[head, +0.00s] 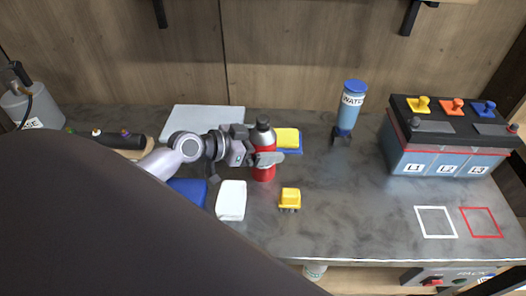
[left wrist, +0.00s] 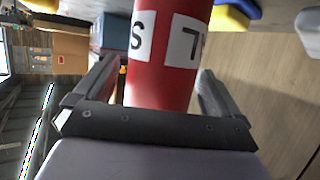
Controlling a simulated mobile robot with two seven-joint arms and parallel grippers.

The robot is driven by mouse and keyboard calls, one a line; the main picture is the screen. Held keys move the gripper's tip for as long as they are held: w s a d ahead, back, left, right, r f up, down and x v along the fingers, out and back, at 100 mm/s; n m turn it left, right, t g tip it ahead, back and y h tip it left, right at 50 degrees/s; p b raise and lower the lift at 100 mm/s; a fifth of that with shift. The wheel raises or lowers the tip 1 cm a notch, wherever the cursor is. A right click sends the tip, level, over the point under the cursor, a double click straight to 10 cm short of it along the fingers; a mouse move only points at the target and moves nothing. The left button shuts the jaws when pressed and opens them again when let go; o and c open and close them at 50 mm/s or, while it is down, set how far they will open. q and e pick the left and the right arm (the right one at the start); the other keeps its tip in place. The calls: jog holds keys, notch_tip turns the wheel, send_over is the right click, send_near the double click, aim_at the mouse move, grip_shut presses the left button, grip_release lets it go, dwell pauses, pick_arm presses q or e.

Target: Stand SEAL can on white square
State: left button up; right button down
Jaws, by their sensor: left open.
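A red can (head: 263,174) with a dark cap stands upright on the bench, left of the middle in the head view. My left gripper (head: 268,160) is open, with its fingers around the can's body at mid height. In the left wrist view the red can (left wrist: 160,85) is between the two open fingers (left wrist: 160,68). Its white label patches show an S and part of another letter; the whole word cannot be read. The white square (head: 436,222) is an empty painted outline on the right of the bench. My right gripper is out of view.
A red outlined square (head: 482,222) lies right of the white one. A battery box (head: 450,160) stands behind both. A blue WATER can (head: 351,108) stands in a dark holder. A yellow block (head: 290,198) and white block (head: 231,200) are near the red can. The bench's middle right is clear.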

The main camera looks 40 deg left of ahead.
pick_arm(q)
jog(key=c, duration=1.4)
